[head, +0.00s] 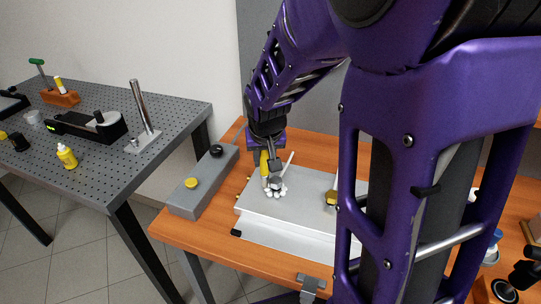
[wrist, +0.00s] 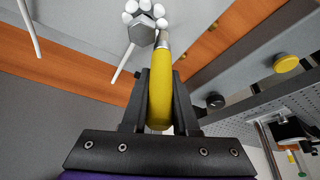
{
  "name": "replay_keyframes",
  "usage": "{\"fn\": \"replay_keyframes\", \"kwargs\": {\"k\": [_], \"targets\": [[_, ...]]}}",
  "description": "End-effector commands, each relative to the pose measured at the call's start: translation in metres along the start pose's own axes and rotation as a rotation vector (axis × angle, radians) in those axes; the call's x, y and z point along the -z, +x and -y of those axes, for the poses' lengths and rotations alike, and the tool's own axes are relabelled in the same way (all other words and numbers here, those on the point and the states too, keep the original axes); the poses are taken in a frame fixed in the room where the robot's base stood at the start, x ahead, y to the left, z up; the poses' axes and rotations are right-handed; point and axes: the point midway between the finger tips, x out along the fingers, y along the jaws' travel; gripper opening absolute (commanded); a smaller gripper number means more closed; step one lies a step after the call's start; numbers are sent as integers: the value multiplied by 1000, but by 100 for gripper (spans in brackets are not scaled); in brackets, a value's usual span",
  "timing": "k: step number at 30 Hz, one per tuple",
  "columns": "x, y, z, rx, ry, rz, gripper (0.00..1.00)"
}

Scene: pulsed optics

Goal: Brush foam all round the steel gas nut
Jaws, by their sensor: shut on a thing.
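My gripper (wrist: 161,88) is shut on the yellow handle of a brush (wrist: 160,85). The brush's metal end points at the steel gas nut (wrist: 141,33), a grey hexagon, and its tip is close beside the nut's right side in the wrist view. I cannot tell if it touches. White foam (wrist: 145,6) sits in several round blobs along the nut's upper side and both flanks there; no blobs show on its lower side. In the head view my gripper (head: 268,158) is low over the grey box, with foam (head: 274,191) just below it; the nut is mostly hidden.
The grey box (head: 250,208) lies on an orange wooden bench (head: 172,225). A thin white tube (head: 289,160) rises near the foam. A grey bar with a yellow button (head: 191,183) and a black knob (head: 216,151) stands left. A perforated table (head: 100,165) is farther left.

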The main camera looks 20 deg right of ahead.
Motion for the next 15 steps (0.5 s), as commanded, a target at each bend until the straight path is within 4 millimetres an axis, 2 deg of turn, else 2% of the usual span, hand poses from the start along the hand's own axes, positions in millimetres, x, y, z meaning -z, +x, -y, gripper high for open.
{"fn": "replay_keyframes", "kwargs": {"k": [4,15], "targets": [[-6,-2,8,0,-1,-2,0],[-5,-6,9,0,1,-2,0]]}}
